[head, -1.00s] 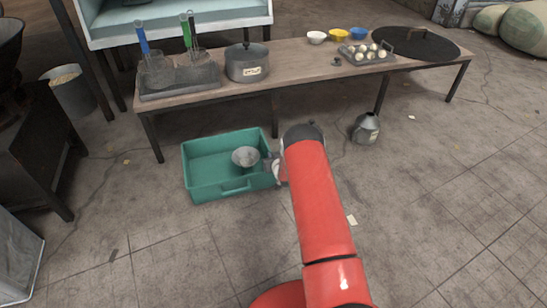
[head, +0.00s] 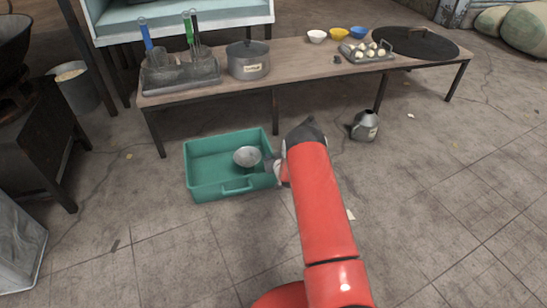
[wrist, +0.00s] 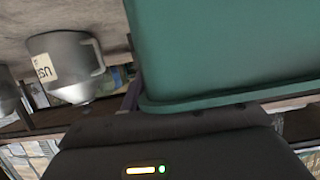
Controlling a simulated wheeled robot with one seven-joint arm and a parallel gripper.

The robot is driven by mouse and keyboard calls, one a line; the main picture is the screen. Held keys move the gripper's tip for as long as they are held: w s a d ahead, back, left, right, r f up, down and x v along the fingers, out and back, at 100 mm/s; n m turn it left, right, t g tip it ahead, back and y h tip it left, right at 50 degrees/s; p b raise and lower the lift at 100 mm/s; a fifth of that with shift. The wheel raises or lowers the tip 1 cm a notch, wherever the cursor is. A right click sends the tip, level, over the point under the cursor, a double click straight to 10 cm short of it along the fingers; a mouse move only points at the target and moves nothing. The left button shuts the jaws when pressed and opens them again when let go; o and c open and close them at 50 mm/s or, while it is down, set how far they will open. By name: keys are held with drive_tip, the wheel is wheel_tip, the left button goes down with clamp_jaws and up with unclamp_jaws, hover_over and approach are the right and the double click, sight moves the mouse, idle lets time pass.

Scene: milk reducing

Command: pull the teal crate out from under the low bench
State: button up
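The teal crate (head: 235,188) sits upright on the floor in front of the low bench (head: 310,65). Most of it is clear of the bench top. Its back edge is close to the line of the front legs, and I cannot tell if any part is beneath. A grey metal bowl or funnel (head: 246,156) is inside it. My gripper (head: 276,168) is at the crate's right wall, partly hidden by my red arm. In the wrist view, the crate's wall and rim (wrist: 230,95) fill the upper right, close to my gripper. Whether the fingers clamp the rim is hidden.
A metal can (head: 365,126) stands on the floor right of my arm, near the bench. A lidded pot (head: 248,60) and a rack with glassware (head: 180,74) stand on the bench. A dark stand (head: 45,145) is at left. The floor in front of the crate is open.

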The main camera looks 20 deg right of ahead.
drive_tip(key=p+v, duration=0.1)
drive_tip(key=v, duration=0.6)
drive_tip(key=shift+s+r+p, duration=0.2)
drive_tip(key=shift+s+p, duration=0.15)
idle(1.4)
